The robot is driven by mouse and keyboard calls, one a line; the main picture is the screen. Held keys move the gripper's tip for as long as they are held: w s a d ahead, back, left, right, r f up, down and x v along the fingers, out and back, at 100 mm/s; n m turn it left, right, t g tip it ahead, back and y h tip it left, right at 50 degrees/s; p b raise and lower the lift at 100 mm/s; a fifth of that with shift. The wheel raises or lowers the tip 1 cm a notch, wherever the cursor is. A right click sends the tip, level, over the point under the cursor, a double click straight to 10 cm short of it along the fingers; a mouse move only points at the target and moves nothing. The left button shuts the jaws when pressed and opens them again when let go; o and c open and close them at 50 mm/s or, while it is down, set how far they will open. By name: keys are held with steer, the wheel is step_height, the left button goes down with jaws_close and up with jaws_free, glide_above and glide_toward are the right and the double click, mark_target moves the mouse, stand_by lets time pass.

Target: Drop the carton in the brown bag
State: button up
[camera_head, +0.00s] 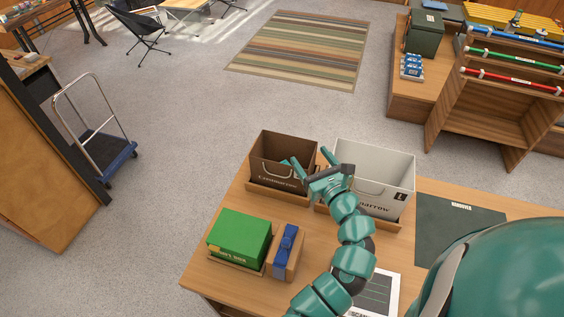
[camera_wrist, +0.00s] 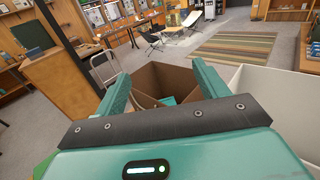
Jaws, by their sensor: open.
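The brown bag (camera_head: 277,178) stands open on the wooden table, with a handle and pale lettering on its front. It also shows in the wrist view (camera_wrist: 160,75), between and beyond the fingers. My gripper (camera_head: 304,158) is open at the bag's right front, fingers pointing toward its opening. No carton shows between the fingers. A small teal patch shows low between them in the wrist view; I cannot tell what it is. A brown box with a blue band (camera_head: 286,250) and a green box (camera_head: 239,238) sit on the table in front of the bag. I cannot tell which item is the carton.
A white bag (camera_head: 388,175) stands close to the right of the brown bag, behind my arm. A dark mat (camera_head: 460,235) lies at the right of the table. A white-bordered panel (camera_head: 376,292) lies near my arm. A hand cart (camera_head: 103,150) stands on the floor at left.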

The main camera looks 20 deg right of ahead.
steer(key=shift+s+d+p, duration=0.15)
steer(key=shift+s+p, duration=0.45)
steer(key=shift+s, duration=0.5)
